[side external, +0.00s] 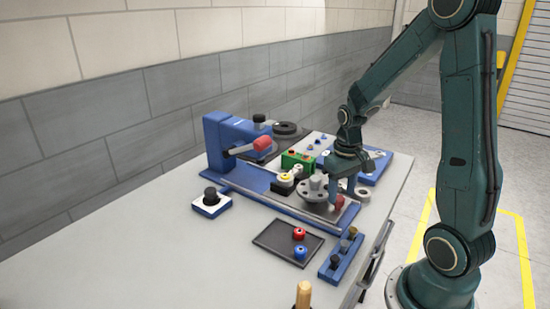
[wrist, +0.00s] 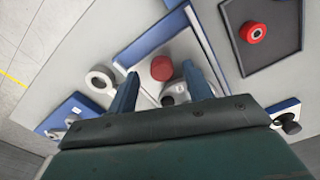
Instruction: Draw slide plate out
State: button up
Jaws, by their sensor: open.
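The slide plate (side external: 316,208) is a grey plate lying in the long blue fixture, with a round grey flanged part on it. A red knob (side external: 339,201) stands at the plate's near right end. In the wrist view, the red knob (wrist: 162,68) shows between my two fingertips, with a grey fitting beside it. Part of the plate is hidden by my gripper.
A dark tray (side external: 270,238) holding a red and a blue piece lies in front. A blue rack (side external: 338,262) with knobs stands to its right. A white ring (side external: 362,194) lies beside the fixture. A blue clamp with a red handle (side external: 262,143) rises at the fixture's far left.

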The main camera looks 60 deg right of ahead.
notch_tip(320, 180, up, 12)
dwell(0.6)
jog(key=s+a+r+n+t, duration=0.2)
jog(key=s+a, duration=0.2)
jog(key=a, duration=0.4)
jog(key=s+a+r+n+t, duration=0.2)
jog(key=s+a+r+t, duration=0.1)
jog(key=a, duration=0.5)
jog(key=shift+s+n+t, duration=0.3)
jog(key=shift+s, duration=0.6)
dwell(0.9)
